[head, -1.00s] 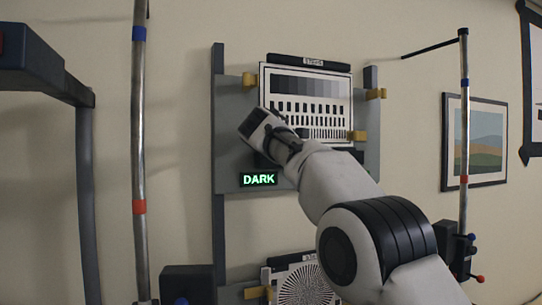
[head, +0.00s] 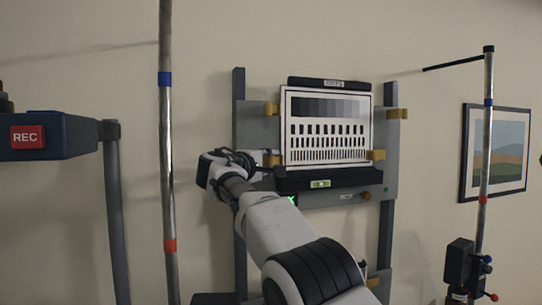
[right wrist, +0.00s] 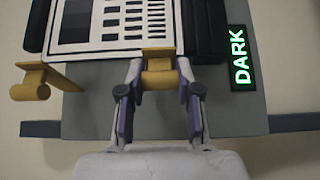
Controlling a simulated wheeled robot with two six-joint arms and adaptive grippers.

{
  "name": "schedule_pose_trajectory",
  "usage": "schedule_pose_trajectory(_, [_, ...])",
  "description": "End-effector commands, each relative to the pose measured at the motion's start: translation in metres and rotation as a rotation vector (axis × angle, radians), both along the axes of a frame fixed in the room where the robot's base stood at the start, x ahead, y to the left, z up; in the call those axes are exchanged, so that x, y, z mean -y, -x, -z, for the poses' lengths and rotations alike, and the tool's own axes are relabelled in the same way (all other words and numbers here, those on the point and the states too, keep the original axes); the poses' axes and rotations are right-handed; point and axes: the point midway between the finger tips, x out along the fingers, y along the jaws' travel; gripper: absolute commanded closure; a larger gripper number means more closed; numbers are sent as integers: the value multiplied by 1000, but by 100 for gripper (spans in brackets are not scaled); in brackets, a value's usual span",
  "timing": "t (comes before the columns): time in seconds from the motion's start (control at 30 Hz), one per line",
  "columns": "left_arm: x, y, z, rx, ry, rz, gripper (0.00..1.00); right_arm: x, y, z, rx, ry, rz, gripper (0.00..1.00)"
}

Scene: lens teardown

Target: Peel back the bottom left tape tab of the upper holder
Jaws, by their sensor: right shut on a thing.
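The upper holder is a grey panel (head: 257,122) with a black-and-white step chart (head: 326,128) on it. Yellow tape tabs sit at the chart's sides: top left (head: 271,108), top right (head: 397,113), bottom right (head: 377,155). The bottom left tape tab (head: 273,160) is at my right gripper (head: 262,163), which comes in from the left. In the right wrist view this tab (right wrist: 160,78) is between the fingertips of my right gripper (right wrist: 158,82), which is shut on it. The tab still meets the chart's edge; I cannot tell how far it is lifted. My left gripper is out of view.
A dark ledge (head: 330,180) with a level vial runs under the chart. The green DARK sign (right wrist: 239,58) is beside the tab in the right wrist view. A metal pole (head: 166,200) and a dark REC box (head: 50,138) stand left. Another pole (head: 486,140) stands right.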

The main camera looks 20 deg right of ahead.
Motion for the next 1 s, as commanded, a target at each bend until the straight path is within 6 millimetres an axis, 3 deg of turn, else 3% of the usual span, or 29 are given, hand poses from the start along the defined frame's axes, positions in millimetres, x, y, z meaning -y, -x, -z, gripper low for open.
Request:
schedule_pose_trajectory(0.27, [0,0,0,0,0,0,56,-1,0,-1,1,2,-2,100])
schedule_pose_trajectory(0.3, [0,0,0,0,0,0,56,-1,0,-1,1,2,-2,59])
schedule_pose_trajectory(0.33, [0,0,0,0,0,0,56,-1,0,-1,1,2,-2,54])
schedule_pose_trajectory(0.7, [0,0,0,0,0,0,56,-4,2,-1,0,1,-2,54])
schedule_pose_trajectory(0.87, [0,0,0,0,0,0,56,-20,13,-2,-1,3,-3,54])
schedule_pose_trajectory(1.0, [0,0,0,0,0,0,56,-45,30,-1,-1,5,-2,54])
